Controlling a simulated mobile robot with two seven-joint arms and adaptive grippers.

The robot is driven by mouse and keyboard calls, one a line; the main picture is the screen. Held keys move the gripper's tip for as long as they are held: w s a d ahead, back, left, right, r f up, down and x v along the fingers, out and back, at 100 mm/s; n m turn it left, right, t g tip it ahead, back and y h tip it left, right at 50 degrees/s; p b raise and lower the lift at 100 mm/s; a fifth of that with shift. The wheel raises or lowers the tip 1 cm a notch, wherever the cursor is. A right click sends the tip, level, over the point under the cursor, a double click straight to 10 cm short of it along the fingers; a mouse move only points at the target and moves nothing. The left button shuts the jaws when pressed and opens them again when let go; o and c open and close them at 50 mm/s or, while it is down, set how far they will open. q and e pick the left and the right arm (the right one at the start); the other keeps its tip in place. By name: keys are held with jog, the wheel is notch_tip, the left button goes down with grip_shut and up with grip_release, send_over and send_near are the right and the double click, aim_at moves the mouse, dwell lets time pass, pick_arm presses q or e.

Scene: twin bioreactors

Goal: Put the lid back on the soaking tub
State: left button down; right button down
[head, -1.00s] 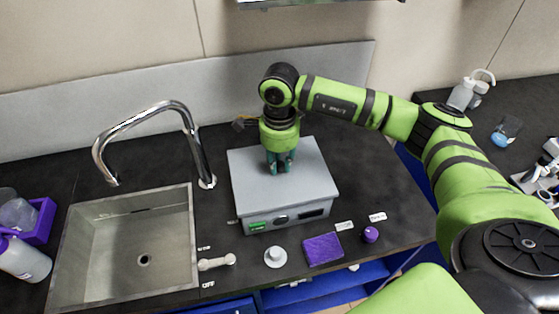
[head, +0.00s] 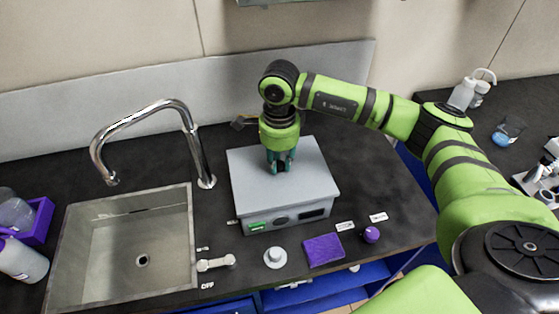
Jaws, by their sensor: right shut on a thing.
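The soaking tub (head: 287,220) is a grey box with a green-lit switch and a dark display on its front, standing on the dark counter right of the sink. Its flat grey lid (head: 310,175) lies over the top, and I see no gap from this angle. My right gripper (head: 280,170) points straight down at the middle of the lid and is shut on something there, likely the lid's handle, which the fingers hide. My left gripper is not in view.
A sink (head: 125,245) with a tall curved faucet (head: 150,115) is on the left. A purple sponge (head: 323,250), a purple knob-like item (head: 371,234) and a small white round piece (head: 275,257) lie in front of the tub. A purple bin (head: 38,222) stands far left.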

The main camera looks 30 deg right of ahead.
jog(key=b, duration=0.3)
jog(key=shift+f+b, duration=0.3)
dwell(4.0)
jog(key=shift+f+b, duration=0.3)
jog(key=shift+b, duration=0.65)
dwell(1.1)
dwell(0.3)
jog(key=c, duration=0.5)
grip_release()
